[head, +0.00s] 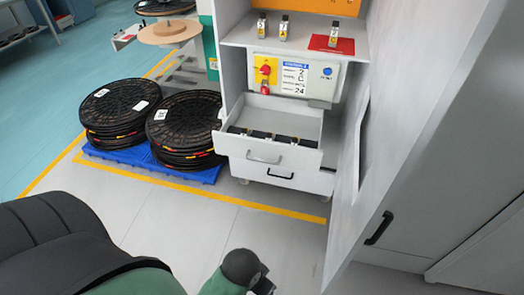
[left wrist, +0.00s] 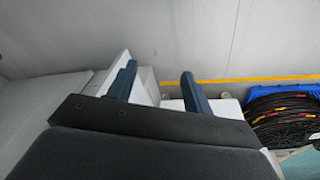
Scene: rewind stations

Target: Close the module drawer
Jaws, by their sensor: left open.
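The module drawer (head: 268,154) is the upper drawer of the white cabinet in the head view. It is pulled out, with its grey handle on the front and a row of small dark modules (head: 262,136) inside. My left gripper (left wrist: 158,76) shows in the left wrist view with its two blue fingers apart and nothing between them that it holds. White box-like surfaces lie beyond the fingers; I cannot tell which part of the cabinet they are. A dark arm joint of mine is at the bottom of the head view, apart from the drawer. My right gripper is not in view.
A lower drawer (head: 280,178) with a black handle sits below. Stacked black reels (head: 118,105) stand on blue pallets (head: 205,174) left of the cabinet. A large grey panel (head: 385,165) rises on the right. The floor (head: 180,222) before the drawers is clear.

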